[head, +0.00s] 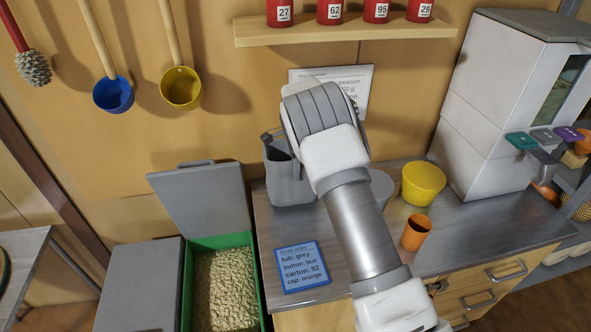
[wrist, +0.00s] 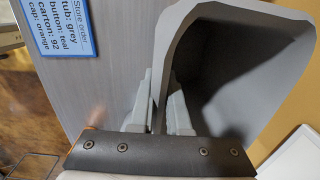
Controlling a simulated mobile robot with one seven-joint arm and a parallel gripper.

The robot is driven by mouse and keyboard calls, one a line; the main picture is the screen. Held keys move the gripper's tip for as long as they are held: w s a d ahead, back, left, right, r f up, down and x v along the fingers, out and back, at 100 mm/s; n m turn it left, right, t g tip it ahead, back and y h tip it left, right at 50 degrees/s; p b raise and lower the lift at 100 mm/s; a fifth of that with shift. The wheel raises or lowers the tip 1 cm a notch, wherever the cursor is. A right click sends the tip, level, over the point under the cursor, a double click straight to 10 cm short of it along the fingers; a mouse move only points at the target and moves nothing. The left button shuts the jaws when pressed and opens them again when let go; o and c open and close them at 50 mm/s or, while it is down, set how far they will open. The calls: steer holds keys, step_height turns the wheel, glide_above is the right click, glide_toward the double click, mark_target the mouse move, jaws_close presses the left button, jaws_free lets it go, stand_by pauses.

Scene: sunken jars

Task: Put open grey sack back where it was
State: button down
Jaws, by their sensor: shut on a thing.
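The open grey sack (head: 288,184) is at the back left of the counter, upright, partly behind my arm. Its base looks to be on or just above the counter top; I cannot tell which. In the wrist view the sack (wrist: 289,67) shows its wide dark mouth at the right. My gripper (wrist: 158,98) is shut on the sack's near wall, one finger outside and one inside the mouth. In the head view my wrist hides the fingertips.
The counter (head: 330,225) bears a blue-framed order card (head: 302,267), a yellow tub (head: 423,184), an orange cup (head: 416,232) and a grey round thing (head: 381,187) half behind my arm. An open green bin (head: 189,285) stands left. A shelf (head: 345,29) is above.

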steer(key=shift+w+f, duration=0.2)
steer(key=shift+f, duration=0.3)
steer(key=c, duration=0.9)
jaws_free()
steer(key=shift+r+b, duration=0.5)
steer(key=shift+r, duration=3.4)
